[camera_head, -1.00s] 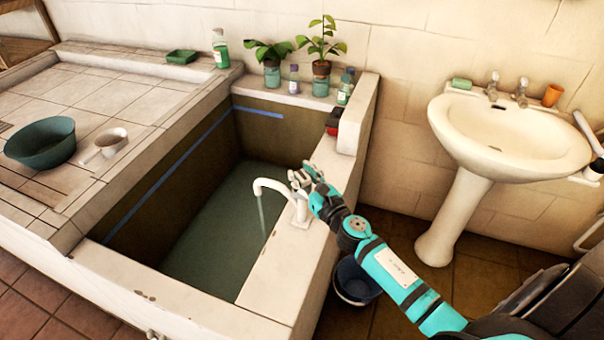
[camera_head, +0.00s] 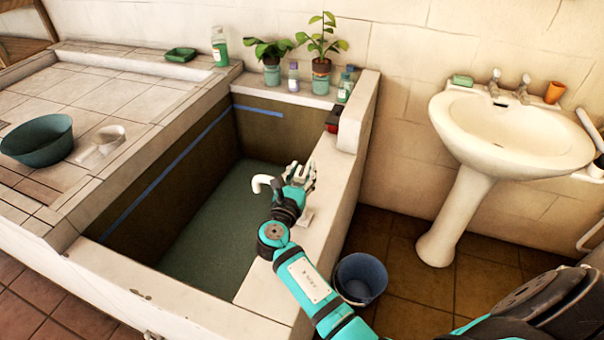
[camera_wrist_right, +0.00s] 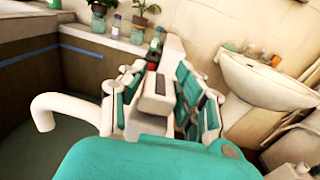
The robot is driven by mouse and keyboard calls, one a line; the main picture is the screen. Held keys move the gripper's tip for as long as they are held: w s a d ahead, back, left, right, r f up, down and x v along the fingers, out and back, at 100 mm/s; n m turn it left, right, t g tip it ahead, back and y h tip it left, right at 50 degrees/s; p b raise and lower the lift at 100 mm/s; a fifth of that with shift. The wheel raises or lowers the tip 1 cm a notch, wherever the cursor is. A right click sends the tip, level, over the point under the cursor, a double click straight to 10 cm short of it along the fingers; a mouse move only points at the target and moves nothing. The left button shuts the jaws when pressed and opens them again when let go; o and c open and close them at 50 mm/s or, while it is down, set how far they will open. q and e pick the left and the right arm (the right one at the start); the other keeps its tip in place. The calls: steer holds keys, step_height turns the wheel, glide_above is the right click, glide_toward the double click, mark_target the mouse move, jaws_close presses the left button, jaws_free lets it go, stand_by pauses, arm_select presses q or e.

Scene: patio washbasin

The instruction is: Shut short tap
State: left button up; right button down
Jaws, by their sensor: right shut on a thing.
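The short white tap stands on the right-hand ledge of the water basin, its curved spout (camera_head: 262,183) reaching left over the water. The spout also shows at the left of the right wrist view (camera_wrist_right: 62,108). No stream shows falling from it now. My right gripper (camera_head: 300,174) is at the top of the tap and hides most of its body. In the right wrist view the white tap handle (camera_wrist_right: 152,98) lies between the gripper's fingers, and the gripper is shut on it. My left gripper is out of view.
A blue bucket (camera_head: 360,278) stands on the floor beside the basin wall. A white washbasin (camera_head: 515,135) is on the right. Bottles and potted plants (camera_head: 320,68) line the back ledge. A green bowl (camera_head: 38,141) and a white dipper (camera_head: 101,150) sit on the left counter.

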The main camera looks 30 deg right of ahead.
mark_target(298, 178)
steer(key=shift+m+g+h, duration=0.5)
steer(key=shift+g, duration=0.1)
steer(key=c, duration=1)
jaws_free()
steer(key=shift+o, duration=0.2)
steer(key=v, duration=0.7)
steer(key=shift+s+a, duration=0.2)
steer(key=shift+a, duration=0.05)
